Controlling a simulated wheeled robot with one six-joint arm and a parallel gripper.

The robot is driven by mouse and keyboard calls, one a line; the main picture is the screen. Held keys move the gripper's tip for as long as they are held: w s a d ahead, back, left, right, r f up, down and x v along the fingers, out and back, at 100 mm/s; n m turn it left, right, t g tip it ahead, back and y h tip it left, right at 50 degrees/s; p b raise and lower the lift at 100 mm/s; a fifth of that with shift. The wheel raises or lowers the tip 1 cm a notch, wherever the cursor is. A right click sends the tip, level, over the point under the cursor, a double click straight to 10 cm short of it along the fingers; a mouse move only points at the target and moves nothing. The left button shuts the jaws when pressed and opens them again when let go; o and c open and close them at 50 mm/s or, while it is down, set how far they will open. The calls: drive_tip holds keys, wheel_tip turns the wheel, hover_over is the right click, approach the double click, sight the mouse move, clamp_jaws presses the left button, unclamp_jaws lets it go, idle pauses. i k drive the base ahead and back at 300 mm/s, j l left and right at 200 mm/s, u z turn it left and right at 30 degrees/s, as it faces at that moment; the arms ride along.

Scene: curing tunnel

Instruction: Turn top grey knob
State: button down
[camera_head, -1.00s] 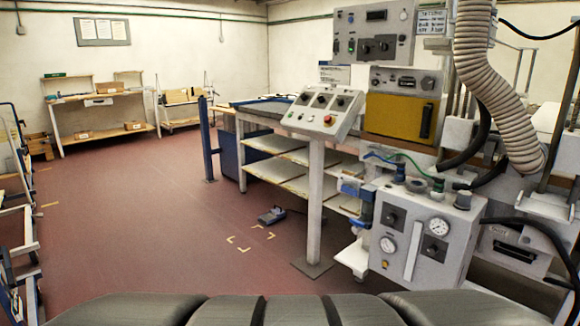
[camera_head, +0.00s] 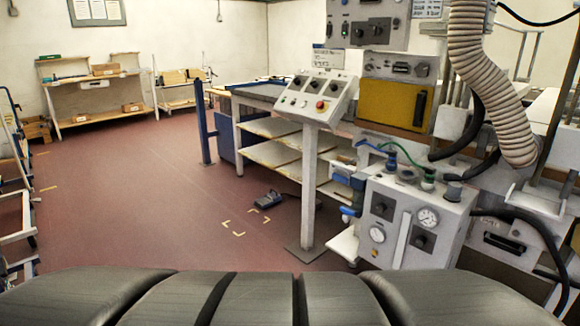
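Several dark or grey knobs show, and I cannot tell from colour alone which one is the top grey knob. The grey upper control box (camera_head: 370,12), cut by the top edge, carries dark knobs (camera_head: 371,32) on its lower front. A grey round knob (camera_head: 421,70) sits at the right of the panel above the yellow door. The pale gauge box (camera_head: 405,262) at lower right has an upper left dark knob (camera_head: 381,207) and a lower right dark knob (camera_head: 422,240), between two dials. My gripper is not in view, and nothing visible touches these knobs.
A sloped console (camera_head: 318,98) with a red button stands on a post (camera_head: 309,185) left of the gauge box. A foot pedal (camera_head: 269,200) lies on the floor (camera_head: 130,200), which is open at left. A ribbed hose (camera_head: 485,80) and black cables hang at right.

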sight(454, 190)
drive_tip(key=z, duration=1.25)
